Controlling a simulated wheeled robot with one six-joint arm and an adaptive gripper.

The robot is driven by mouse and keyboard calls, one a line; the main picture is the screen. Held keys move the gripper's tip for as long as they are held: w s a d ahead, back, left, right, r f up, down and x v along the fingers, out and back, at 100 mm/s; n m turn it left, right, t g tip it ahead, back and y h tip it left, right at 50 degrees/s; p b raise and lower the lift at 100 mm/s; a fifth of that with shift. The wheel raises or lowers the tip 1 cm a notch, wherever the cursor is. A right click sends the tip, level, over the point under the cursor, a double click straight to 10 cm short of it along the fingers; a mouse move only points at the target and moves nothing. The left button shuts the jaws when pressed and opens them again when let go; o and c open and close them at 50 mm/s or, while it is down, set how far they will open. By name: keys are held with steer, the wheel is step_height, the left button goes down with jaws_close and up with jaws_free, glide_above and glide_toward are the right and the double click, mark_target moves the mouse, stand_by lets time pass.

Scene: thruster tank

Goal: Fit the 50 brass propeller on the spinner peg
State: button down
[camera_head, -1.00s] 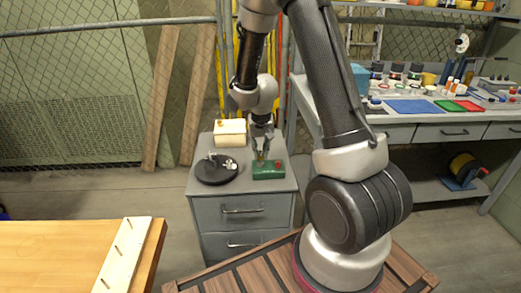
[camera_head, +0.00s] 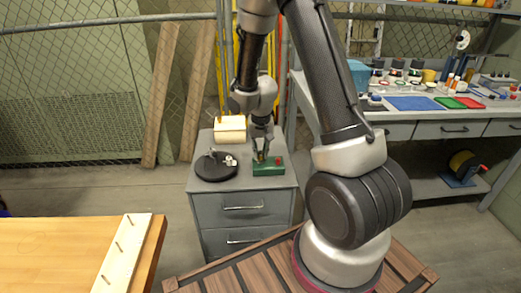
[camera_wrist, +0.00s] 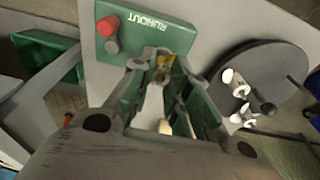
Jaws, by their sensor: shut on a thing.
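My gripper (camera_head: 261,153) points down at the green RUNOUT box on the grey cabinet. In the wrist view its fingertips (camera_wrist: 163,72) are closed around a small brass-coloured piece, which I take to be the propeller (camera_wrist: 164,61). It is at the edge of the green box (camera_wrist: 148,34), which carries a red button (camera_wrist: 106,26). The green box also shows in the head view (camera_head: 268,170). The spinner peg is not clearly visible; the fingertips and brass piece cover that spot. I cannot tell whether the propeller is on the peg or above it.
A round black stand (camera_head: 215,170) with white propeller-like parts (camera_wrist: 238,84) is left of the green box. A cream block (camera_head: 230,130) stands behind, at the back of the cabinet (camera_head: 243,220). A workbench (camera_head: 420,118) with trays is right; a wooden table (camera_head: 60,245) is front left.

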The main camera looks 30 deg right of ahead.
steer(key=shift+f, duration=0.25)
steer(key=c, duration=1.3)
jaws_free()
steer(key=r, duration=0.5)
steer(key=s+r, duration=0.1)
steer(key=r, duration=1)
steer(key=shift+s+a, duration=0.35)
steer(key=shift+f, duration=0.1)
